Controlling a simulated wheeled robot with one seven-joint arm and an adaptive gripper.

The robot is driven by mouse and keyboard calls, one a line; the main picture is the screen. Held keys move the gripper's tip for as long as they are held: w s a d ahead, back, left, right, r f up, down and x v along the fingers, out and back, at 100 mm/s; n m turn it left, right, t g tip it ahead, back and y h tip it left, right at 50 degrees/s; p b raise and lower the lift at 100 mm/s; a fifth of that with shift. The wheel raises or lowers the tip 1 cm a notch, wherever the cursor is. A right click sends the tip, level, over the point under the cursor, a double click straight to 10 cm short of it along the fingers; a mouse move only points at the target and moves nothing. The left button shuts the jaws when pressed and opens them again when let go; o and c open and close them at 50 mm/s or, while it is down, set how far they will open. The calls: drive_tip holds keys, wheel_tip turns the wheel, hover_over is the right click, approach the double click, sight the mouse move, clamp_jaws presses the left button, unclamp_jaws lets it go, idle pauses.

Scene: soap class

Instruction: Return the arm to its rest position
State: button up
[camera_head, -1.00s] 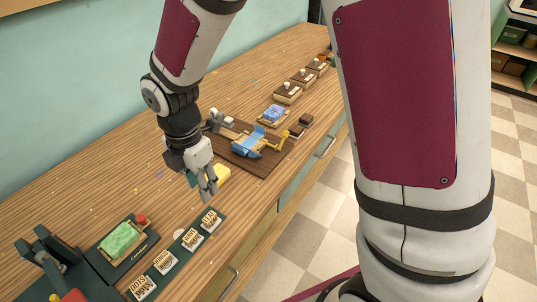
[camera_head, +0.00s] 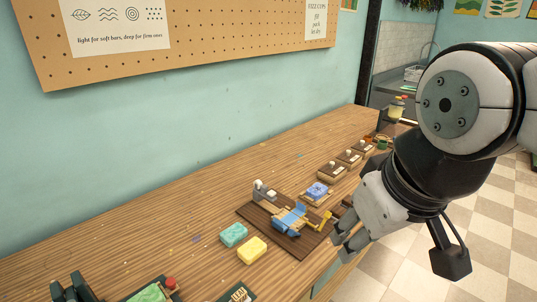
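My arm is on the right of the head view, folded close to the camera. My gripper (camera_head: 345,240) hangs at its lower end, over or beside the front edge of the wooden bench (camera_head: 180,265), with its fingers pointing down and left. The fingers are partly hidden by each other, and I cannot tell how far apart they are. I see nothing held in them. A teal soap bar (camera_head: 233,235) and a yellow soap bar (camera_head: 252,250) lie side by side on the bench, left of my gripper.
A dark board with a blue and yellow press (camera_head: 290,218) lies mid-bench. Behind it are a blue-purple soap on a tray (camera_head: 317,190) and several wooden stamps (camera_head: 348,158). A green soap (camera_head: 148,293) is at the bottom edge.

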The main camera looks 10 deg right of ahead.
drive_tip(key=shift+s+d+r+m, duration=0.1)
drive_tip(key=shift+s+d+m, duration=0.2)
drive_tip(key=shift+s+m, duration=0.5)
drive_tip(key=shift+w, duration=0.1)
idle(0.7)
